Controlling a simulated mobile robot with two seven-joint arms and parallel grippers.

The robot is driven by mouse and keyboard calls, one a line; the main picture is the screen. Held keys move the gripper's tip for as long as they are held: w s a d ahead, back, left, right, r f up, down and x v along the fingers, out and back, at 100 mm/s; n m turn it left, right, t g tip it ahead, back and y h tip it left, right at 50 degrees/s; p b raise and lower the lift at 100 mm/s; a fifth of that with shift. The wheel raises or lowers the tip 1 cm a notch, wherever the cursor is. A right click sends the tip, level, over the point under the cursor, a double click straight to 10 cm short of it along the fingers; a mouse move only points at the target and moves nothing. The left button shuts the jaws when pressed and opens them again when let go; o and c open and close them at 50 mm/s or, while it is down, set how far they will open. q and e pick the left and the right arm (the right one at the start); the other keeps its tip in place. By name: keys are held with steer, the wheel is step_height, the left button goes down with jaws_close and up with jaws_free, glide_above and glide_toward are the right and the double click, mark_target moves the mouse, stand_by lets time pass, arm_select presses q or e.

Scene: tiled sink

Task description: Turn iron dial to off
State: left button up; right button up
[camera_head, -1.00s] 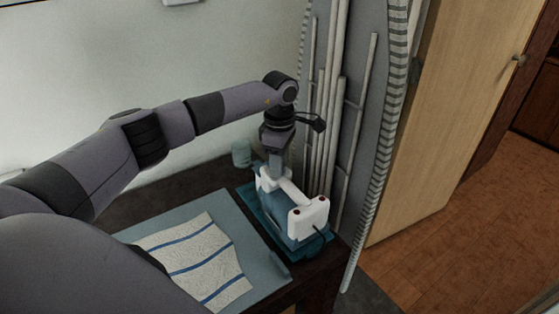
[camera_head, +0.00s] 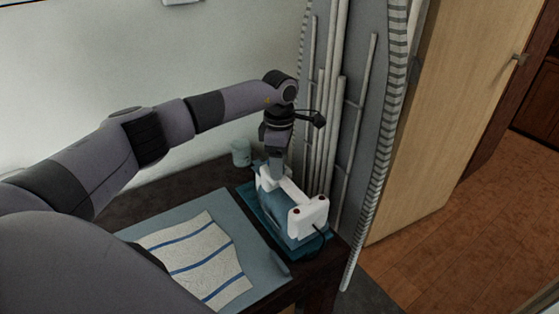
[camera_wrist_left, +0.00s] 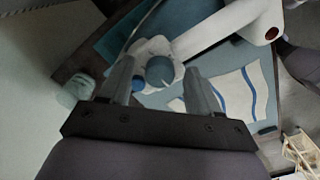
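The iron (camera_head: 307,216), white and blue, stands on a teal base at the table's right end. In the left wrist view its white handle (camera_wrist_left: 215,30) runs to the upper right. A round blue dial (camera_wrist_left: 160,70) sits on the white part of the iron, with a smaller blue knob beside it. My left gripper (camera_head: 274,171) points down over the iron's far end. In the left wrist view, the left gripper's fingers (camera_wrist_left: 157,72) are apart, one on each side of the dial; contact cannot be told. My right gripper is not in view.
A pale cup (camera_head: 241,153) stands behind the iron, near the wall. A striped cloth (camera_head: 200,260) lies on a blue-grey mat (camera_head: 262,262) left of the iron. An upright ironing board (camera_head: 345,120) is close on the right, beside a wooden door (camera_head: 450,110).

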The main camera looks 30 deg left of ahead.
arm_select(q)
steer(key=shift+r+b, duration=0.4)
steer(key=shift+r, duration=3.2)
steer(key=shift+f, duration=0.1)
steer(key=m+b, duration=0.2)
steer(key=b, duration=0.2)
steer(key=m+b, duration=0.1)
steer(key=b, duration=0.3)
steer(key=shift+f+m, duration=0.35)
steer(key=shift+m, duration=0.05)
steer(key=shift+s+r+m+b, duration=0.1)
steer(key=shift+r+m+b, duration=0.15)
steer(key=shift+m+b, duration=0.4)
steer(key=shift+f, duration=0.45)
step_height(320, 180, down, 6)
steer(key=shift+r+b, duration=0.1)
steer(key=shift+b, duration=0.2)
